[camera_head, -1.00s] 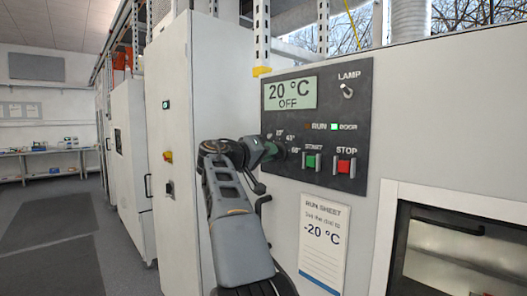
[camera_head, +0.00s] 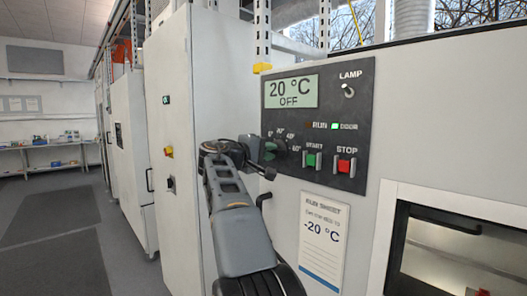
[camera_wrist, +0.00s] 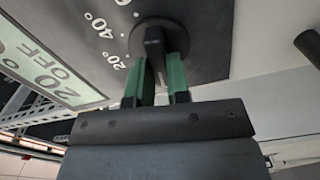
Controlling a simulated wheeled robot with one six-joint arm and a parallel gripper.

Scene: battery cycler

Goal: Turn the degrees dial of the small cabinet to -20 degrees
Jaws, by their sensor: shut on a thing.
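The degrees dial (camera_wrist: 205,35) is a dark round knob with a raised bar across it, seen at the top of the wrist view. White degree marks curve around its left side, among them 20° and 40°. My gripper (camera_wrist: 160,68) has green fingers, one on each side of the bar, shut on it. In the head view my gripper (camera_head: 268,150) is at the dial and hides much of it, so I cannot read its setting. The display (camera_head: 291,92) reads 20 °C and OFF. A run sheet (camera_head: 322,240) below reads -20 °C.
The dark panel (camera_head: 318,165) also holds a green START button (camera_head: 314,160), a red STOP button (camera_head: 345,165) and a LAMP switch (camera_head: 348,91). A tall cabinet (camera_head: 195,60) stands to the left. A windowed door is at lower right.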

